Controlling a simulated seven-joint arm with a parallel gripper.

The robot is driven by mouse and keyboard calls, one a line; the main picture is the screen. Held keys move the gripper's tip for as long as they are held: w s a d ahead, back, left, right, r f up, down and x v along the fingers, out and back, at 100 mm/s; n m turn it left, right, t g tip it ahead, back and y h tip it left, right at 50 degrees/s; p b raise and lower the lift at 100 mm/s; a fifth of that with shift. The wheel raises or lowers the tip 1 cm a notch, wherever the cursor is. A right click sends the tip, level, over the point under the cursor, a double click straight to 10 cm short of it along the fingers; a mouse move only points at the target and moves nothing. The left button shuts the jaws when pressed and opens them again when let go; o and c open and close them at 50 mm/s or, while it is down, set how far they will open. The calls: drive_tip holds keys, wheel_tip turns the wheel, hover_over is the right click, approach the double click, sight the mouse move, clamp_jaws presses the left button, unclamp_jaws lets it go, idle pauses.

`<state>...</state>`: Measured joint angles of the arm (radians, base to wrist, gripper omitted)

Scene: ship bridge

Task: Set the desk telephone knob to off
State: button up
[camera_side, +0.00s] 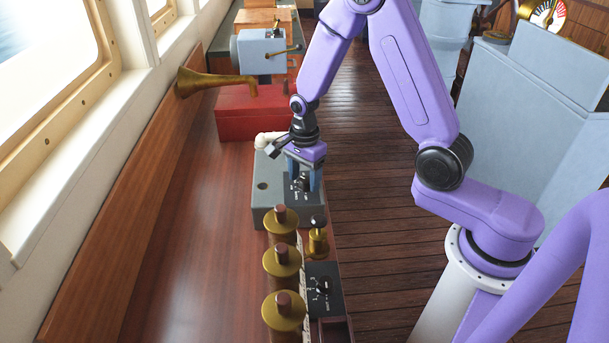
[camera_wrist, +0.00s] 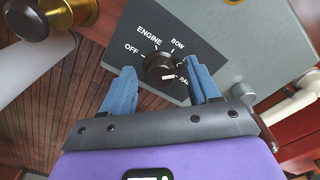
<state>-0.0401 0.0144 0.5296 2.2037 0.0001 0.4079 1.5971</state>
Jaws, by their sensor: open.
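The desk telephone is a grey box (camera_side: 262,200) with a cream handset, standing on the wooden counter under my gripper (camera_side: 304,182). In the wrist view its dark knob (camera_wrist: 159,66) sits on a dark label plate (camera_wrist: 192,38) reading OFF, ENGINE, BOW and a partly hidden "RA..." label. The knob's pale mark is at its lower right, toward the "RA..." label and away from OFF. My gripper also shows in the wrist view (camera_wrist: 163,70), open, with one blue finger on each side of the knob. Gaps show between fingers and knob; whether the fingertips reach its height is unclear.
Brass-flanged posts (camera_side: 282,262), a small brass fitting (camera_side: 318,242) and another dark dial plate (camera_side: 324,288) stand nearer the camera. A red box (camera_side: 250,112) with a brass horn (camera_side: 215,82) stands behind the telephone. The counter to the left is clear.

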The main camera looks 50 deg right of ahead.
drive_tip(key=c, duration=1)
drive_tip(key=shift+c, duration=0.2)
